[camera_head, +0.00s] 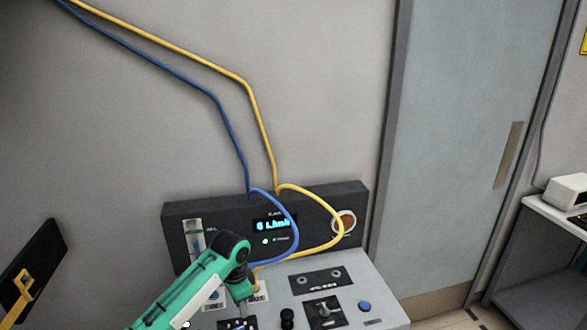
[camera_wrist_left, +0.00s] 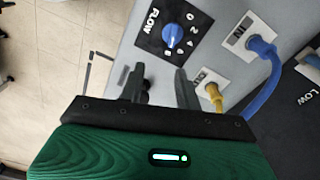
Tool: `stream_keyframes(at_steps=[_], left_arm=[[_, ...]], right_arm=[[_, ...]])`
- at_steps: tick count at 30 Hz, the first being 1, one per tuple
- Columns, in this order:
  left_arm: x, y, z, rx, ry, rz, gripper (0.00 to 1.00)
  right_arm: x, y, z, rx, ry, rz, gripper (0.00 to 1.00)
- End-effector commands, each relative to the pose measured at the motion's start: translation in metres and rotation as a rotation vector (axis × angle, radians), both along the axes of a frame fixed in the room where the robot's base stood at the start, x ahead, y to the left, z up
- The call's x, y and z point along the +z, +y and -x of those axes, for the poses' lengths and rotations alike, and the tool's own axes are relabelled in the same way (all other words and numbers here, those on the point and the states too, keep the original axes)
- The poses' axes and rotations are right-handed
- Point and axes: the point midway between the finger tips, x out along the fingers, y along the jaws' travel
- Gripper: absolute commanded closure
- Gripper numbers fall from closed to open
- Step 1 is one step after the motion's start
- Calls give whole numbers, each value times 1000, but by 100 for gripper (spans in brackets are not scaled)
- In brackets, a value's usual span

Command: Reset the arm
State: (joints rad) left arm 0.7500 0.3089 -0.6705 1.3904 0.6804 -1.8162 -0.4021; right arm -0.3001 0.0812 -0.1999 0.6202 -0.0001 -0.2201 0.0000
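My left arm comes in from the lower left of the head view, green with a black joint, over the front of a control console (camera_head: 362,270). In the left wrist view my left gripper (camera_wrist_left: 160,82) has its two dark fingers apart, with nothing held between them. The fingers are above the console, close to a blue FLOW knob (camera_wrist_left: 171,36) and a yellow cable plug (camera_wrist_left: 215,95). In the head view the fingertips are too small to make out. My right gripper is in neither view.
A blue cable (camera_head: 222,110) and a yellow cable (camera_head: 258,115) hang down the wall and loop to the console. A blue button (camera_head: 365,306) and black controls stand on its top. A grey door (camera_head: 450,150) is at the right, beside a shelf (camera_head: 540,270).

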Motion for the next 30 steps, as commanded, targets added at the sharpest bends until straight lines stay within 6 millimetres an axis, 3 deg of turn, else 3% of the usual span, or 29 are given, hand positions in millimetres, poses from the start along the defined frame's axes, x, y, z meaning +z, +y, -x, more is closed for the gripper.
stream_keyframes(at_steps=[6,15,23,30], left_arm=[[-48,-27,64,50,-27,73,66],[-82,-38,155,203,-83,164,66],[-89,-22,232,393,-134,206,66],[-80,10,300,584,-186,197,66]], right_arm=[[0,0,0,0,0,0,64],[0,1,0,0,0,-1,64],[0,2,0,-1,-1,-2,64],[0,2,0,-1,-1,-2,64]])
